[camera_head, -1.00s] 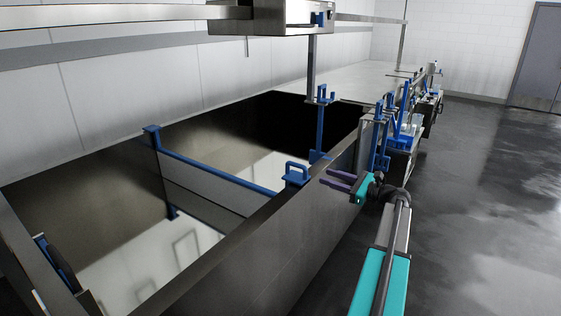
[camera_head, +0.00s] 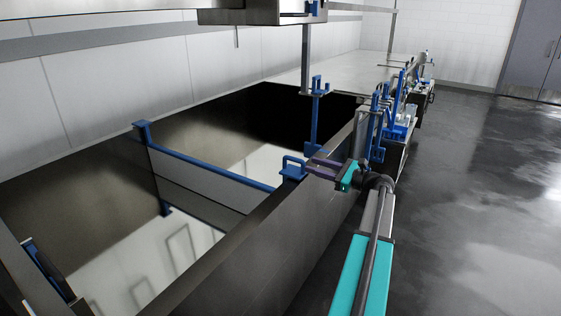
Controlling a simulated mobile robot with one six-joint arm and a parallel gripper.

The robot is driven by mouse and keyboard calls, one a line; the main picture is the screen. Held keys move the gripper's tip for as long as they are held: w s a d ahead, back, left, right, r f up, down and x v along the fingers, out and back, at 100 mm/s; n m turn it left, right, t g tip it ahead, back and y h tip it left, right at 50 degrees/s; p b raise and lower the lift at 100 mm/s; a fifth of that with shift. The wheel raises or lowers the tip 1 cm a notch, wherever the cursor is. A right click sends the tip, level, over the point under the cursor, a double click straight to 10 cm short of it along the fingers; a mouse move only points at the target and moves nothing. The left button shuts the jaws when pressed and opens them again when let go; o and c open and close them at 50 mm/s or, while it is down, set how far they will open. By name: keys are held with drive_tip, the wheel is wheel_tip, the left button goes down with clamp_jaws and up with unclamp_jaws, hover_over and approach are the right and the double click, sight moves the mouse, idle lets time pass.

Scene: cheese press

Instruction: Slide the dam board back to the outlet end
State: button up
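The dam board (camera_head: 200,182) is a grey panel with a blue top edge. It stands across the inside of the long steel vat (camera_head: 235,225), with a blue end bracket (camera_head: 142,132) on the far wall. Its blue loop handle (camera_head: 291,162) sits at the near wall's rim. My gripper (camera_head: 310,165) has two purple fingers on a teal body. It reaches in from the right over the near rim, fingers apart, with the tips close to the right side of the handle. I cannot tell whether they touch it. No object shows between the fingers.
A blue upright tool (camera_head: 317,115) hangs in the vat beyond the handle. Blue brackets and fittings (camera_head: 395,125) line the vat's outer side farther back. A steel carriage (camera_head: 262,12) hangs above. Open floor (camera_head: 480,200) lies to the right.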

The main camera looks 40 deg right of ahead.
sight(287, 157)
drive_tip(key=p+x, duration=0.2)
drive_tip(key=x, duration=1.1)
drive_tip(key=shift+w+d, duration=0.1)
